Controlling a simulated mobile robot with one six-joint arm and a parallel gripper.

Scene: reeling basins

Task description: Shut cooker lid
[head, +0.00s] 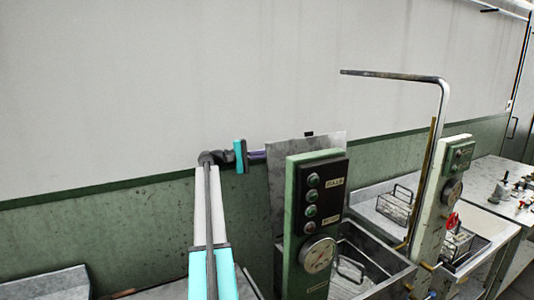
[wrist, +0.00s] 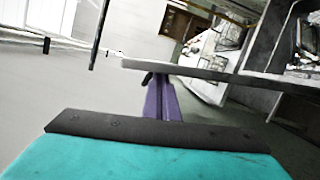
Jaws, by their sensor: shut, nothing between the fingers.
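The cooker lid (head: 283,150) is a grey metal plate standing raised, close to upright, behind the green control post. A small black piece (head: 309,134) shows at its top edge. In the wrist view the lid (wrist: 200,73) appears nearly edge-on as a thin grey strip across the picture. My gripper (head: 264,155) has purple fingers, shut and empty, at the lid's upper left edge. In the wrist view the fingertips (wrist: 153,80) end right by the strip; I cannot tell whether they touch it. The post hides the lid's lower right part.
The green post (head: 300,225) with buttons and a gauge stands in front of the lid. An open metal basin (head: 400,270) with a wire basket lies to its right. A bent pipe (head: 443,120) rises beyond, near a second post (head: 455,165). The wall (head: 130,90) behind is bare.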

